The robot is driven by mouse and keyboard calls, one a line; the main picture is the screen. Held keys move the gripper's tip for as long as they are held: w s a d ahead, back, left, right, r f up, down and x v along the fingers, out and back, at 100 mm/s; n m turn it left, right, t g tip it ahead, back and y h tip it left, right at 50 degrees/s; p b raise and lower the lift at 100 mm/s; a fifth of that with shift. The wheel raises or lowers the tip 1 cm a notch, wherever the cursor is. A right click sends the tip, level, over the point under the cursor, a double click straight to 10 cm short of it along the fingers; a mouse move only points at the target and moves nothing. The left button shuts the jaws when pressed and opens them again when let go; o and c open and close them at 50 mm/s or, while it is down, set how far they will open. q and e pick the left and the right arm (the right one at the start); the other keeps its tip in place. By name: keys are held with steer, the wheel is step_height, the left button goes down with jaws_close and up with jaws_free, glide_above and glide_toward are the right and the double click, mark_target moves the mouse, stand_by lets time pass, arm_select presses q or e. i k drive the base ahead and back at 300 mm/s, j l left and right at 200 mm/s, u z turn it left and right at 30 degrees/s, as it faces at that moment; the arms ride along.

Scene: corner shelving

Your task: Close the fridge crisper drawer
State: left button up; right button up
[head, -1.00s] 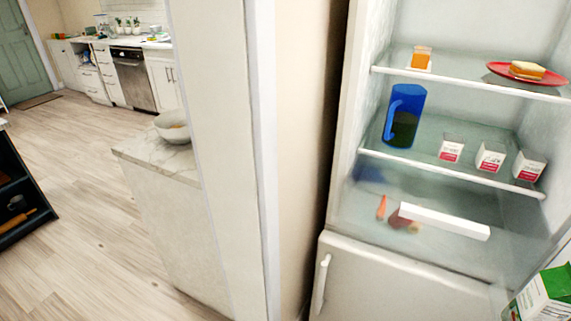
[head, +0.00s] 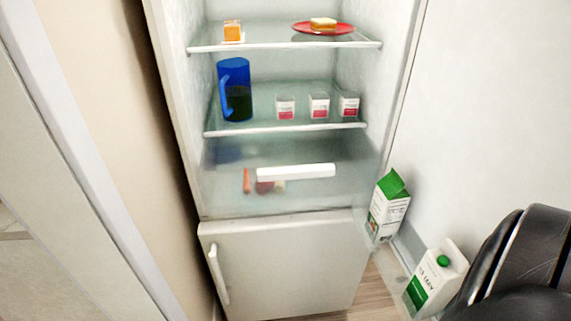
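The fridge stands open, and its clear crisper drawer (head: 330,197) is below the lower shelf in the head view. The drawer has a white bar handle (head: 296,171) on its front. A carrot (head: 246,180) and a dark red vegetable (head: 264,187) show through the clear front. The drawer front seems to stand forward of the shelves, but how far it is pulled out is hard to tell. Neither of my grippers is in view. A black part of my arm shows at the lower right, right of the fridge.
The open fridge door (head: 480,110) is on the right, with a green-topped carton (head: 390,205) and a milk carton (head: 437,280) in its rack. The shelves hold a blue pitcher (head: 236,90), small cups (head: 319,105) and a red plate (head: 305,29). A wall (head: 100,110) borders the left.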

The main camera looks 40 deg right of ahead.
mark_target(307, 171)
steer(key=z, duration=1.3)
